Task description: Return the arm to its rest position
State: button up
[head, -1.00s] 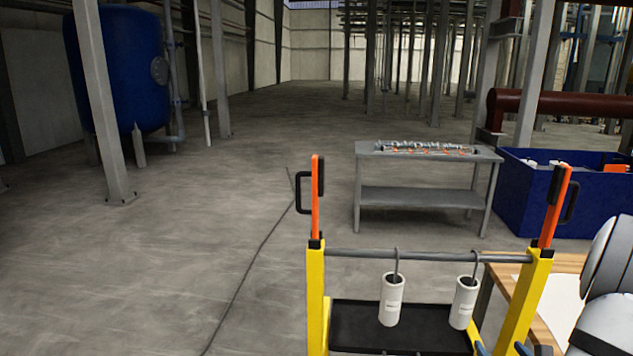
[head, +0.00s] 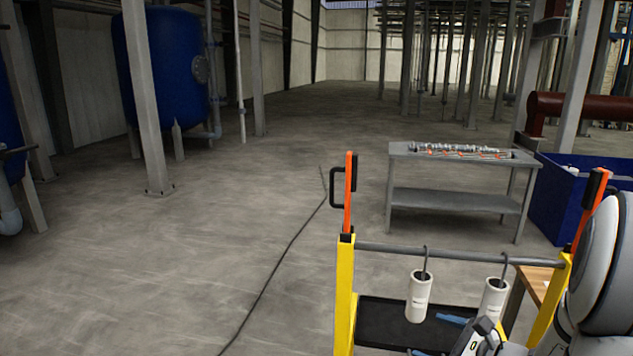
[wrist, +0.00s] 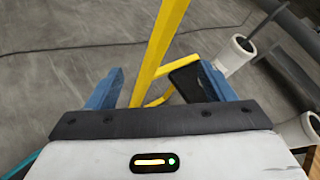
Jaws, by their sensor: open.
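My arm (head: 597,270) reaches in from the right edge of the head view, bent beside the right post of a yellow rack. My gripper (head: 436,335) is low in the head view, in front of the rack's black tray. In the wrist view my gripper (wrist: 160,72) shows two blue fingers spread wide, with nothing held. A yellow post (wrist: 160,50) of the rack shows beyond and between the fingers. The fingertips appear apart from it, though the exact gap is hard to tell.
Two white rollers (head: 419,297) hang by hooks from the rack's grey bar (head: 450,253); one roller (wrist: 234,55) is near the right finger. A grey table (head: 450,160) and blue bin (head: 560,205) stand behind.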

jog(key=s+a+r+n+g, duration=0.2)
jog(key=s+a+n+g, duration=0.7)
jog(key=a+n, duration=0.4)
jog(key=s+d+r+n+h, duration=0.2)
jog(key=s+r+n+h, duration=0.2)
jog(key=n, duration=0.7)
jog(key=s+h, duration=0.2)
jog(key=h, duration=0.1)
jog(key=shift+s+d+n+t+h, duration=0.25)
jog(key=shift+s+n+t+h, duration=0.05)
jog(key=shift+s+t, duration=0.1)
